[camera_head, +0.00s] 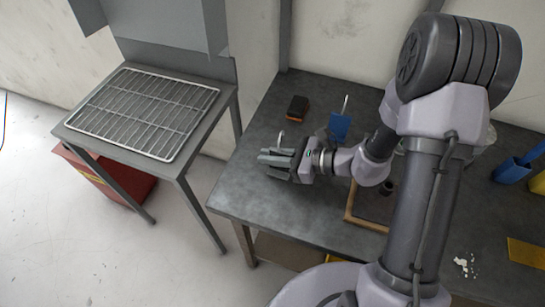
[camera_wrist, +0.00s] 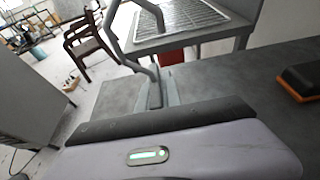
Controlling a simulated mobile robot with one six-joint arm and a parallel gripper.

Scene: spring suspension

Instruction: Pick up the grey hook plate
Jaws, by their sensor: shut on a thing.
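The grey hook plate (camera_head: 281,141) shows in the head view mainly as a thin upright metal hook rising beside my gripper. Its flat part is largely hidden by the fingers. In the wrist view the curved grey rod of the hook plate (camera_wrist: 143,66) rises beyond the dark finger edge, with some of its grey plate visible at the rod's foot. My gripper (camera_head: 268,158) is shut on the hook plate, low over the left part of the workbench. I cannot tell whether the plate touches the bench.
A blue hook plate (camera_head: 340,127) and a black-and-orange block (camera_head: 297,108) lie on the workbench (camera_head: 240,190) behind my gripper. A wooden frame (camera_head: 368,222) is to the right. A stand with a wire rack (camera_head: 145,110) is to the left, across a floor gap.

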